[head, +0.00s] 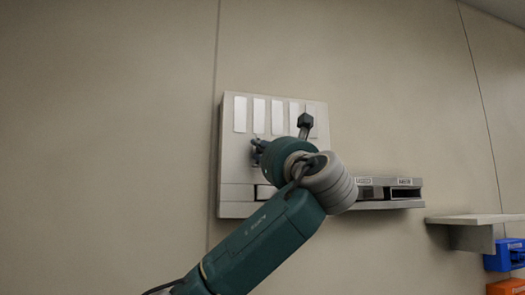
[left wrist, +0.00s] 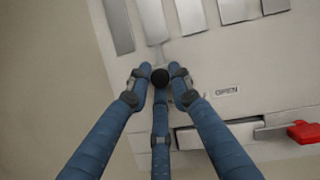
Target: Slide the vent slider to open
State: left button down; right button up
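A pale wall panel (head: 232,165) carries a row of light vent slats (head: 259,115), which also show in the left wrist view (left wrist: 192,16). A round black knob (left wrist: 160,76), apparently that of the vent slider, sits below the slats and to the left of an "OPEN" label (left wrist: 227,91). My left gripper (head: 257,148) is at the panel. In the left wrist view its blue fingers (left wrist: 160,75) close in around the knob, with fingertips at both sides and a third finger below; they appear to touch it. The slider's track is mostly hidden. My right gripper is not in view.
A red handle (left wrist: 303,131) sticks out low on the panel, right of the fingers. A ledge with small labels (head: 405,182) extends right. A shelf (head: 478,219) and blue (head: 508,256) and orange (head: 507,287) bins stand at far right. The wall left is bare.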

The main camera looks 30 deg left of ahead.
pick_arm(q)
jog(key=w+d+p, duration=0.4)
jog(key=w+d, duration=0.1)
jog(key=w, duration=0.1)
jog(key=shift+d, duration=0.15)
jog(key=c, duration=1.6)
grip_release()
jog(key=shift+w+d, duration=0.1)
jog(key=v, duration=1.2)
jog(key=shift+w+d, duration=0.2)
